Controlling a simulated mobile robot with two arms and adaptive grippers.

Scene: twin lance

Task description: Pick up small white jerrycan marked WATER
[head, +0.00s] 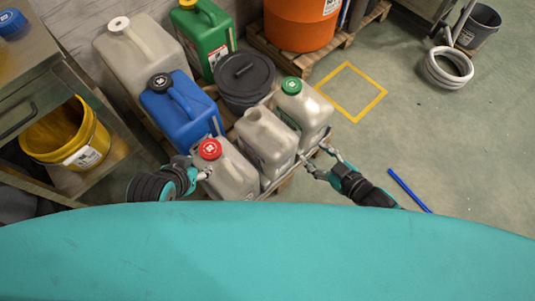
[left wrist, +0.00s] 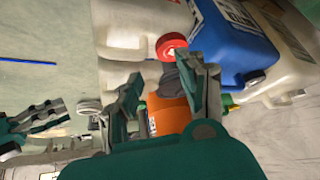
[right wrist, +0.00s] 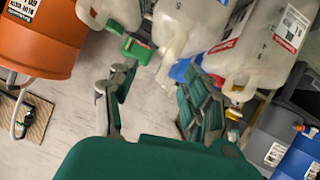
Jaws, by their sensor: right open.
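Three small whitish jerrycans stand in a row in the head view: one with a red cap (head: 232,175), one with no cap visible (head: 264,145), and one with a green cap (head: 303,110). I cannot read WATER on any of them. My left gripper (head: 203,172) is beside the red-capped can; in the left wrist view its fingers (left wrist: 163,98) are apart, with the red cap (left wrist: 171,46) just beyond them. My right gripper (head: 319,160) is at the right side of the row, low near the middle and green-capped cans. Its fingers (right wrist: 150,110) are apart and empty in the right wrist view.
Behind the row are a blue jerrycan (head: 182,108), a dark lidded bucket (head: 244,78), a large white can (head: 138,60) and a green can (head: 205,35). A steel bench with a yellow bucket (head: 75,135) stands left. Floor at right is mostly free, with a blue rod (head: 408,190).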

